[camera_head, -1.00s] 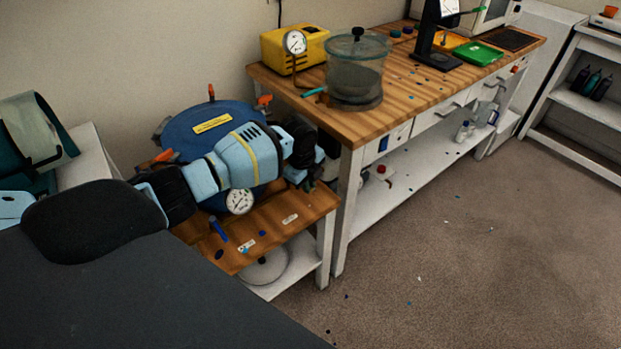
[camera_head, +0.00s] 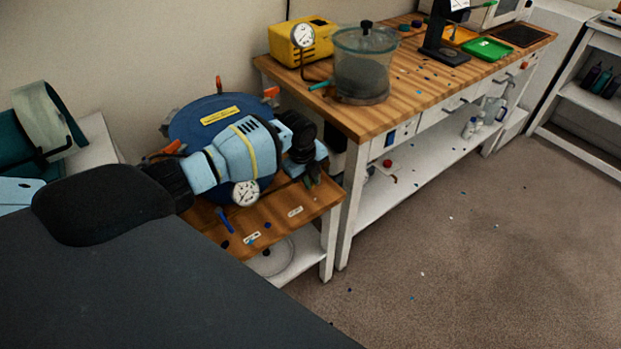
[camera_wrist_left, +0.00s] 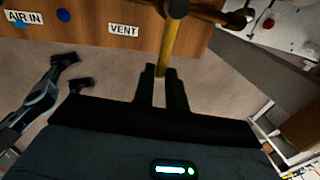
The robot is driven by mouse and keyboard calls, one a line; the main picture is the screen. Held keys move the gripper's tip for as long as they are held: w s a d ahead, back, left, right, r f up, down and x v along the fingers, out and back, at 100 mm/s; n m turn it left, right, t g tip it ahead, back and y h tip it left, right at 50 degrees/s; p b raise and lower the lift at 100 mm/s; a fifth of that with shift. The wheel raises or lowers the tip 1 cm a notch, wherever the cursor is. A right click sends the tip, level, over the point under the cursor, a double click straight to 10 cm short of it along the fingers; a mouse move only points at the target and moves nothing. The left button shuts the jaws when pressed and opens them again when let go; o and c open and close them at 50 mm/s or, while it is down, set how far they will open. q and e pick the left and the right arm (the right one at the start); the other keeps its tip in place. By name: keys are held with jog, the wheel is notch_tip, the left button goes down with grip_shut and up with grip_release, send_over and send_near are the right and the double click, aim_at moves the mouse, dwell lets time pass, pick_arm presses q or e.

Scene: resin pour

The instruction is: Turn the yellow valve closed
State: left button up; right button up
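The yellow valve (camera_wrist_left: 169,48) shows in the left wrist view as a yellow lever hanging from a dark pipe fitting, just right of the VENT label (camera_wrist_left: 124,30). My left gripper (camera_wrist_left: 160,74) has its two black fingers on either side of the lever's free end, with the gap about as wide as the lever. In the head view my left gripper (camera_head: 312,181) is at the right side of the blue pressure pot (camera_head: 190,120); the valve is hidden there. My right gripper (camera_wrist_left: 84,72) shows at the left of the wrist view, fingers apart and empty.
A pressure gauge (camera_head: 245,193) sits close under my left arm. A small wooden stand (camera_head: 270,220) carries the pot, beside a workbench (camera_head: 400,100) with a clear chamber (camera_head: 362,65) and a yellow pump (camera_head: 290,40). The floor at right is open.

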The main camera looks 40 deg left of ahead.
pick_arm(q)
jog(key=o, duration=0.3)
jog(key=shift+o, duration=0.2)
notch_tip(320, 180, up, 8)
jog(key=s, duration=0.1)
jog(key=shift+s+a+f+p, duration=0.2)
jog(key=shift+s+a+p, duration=0.05)
jog(key=shift+p, duration=0.2)
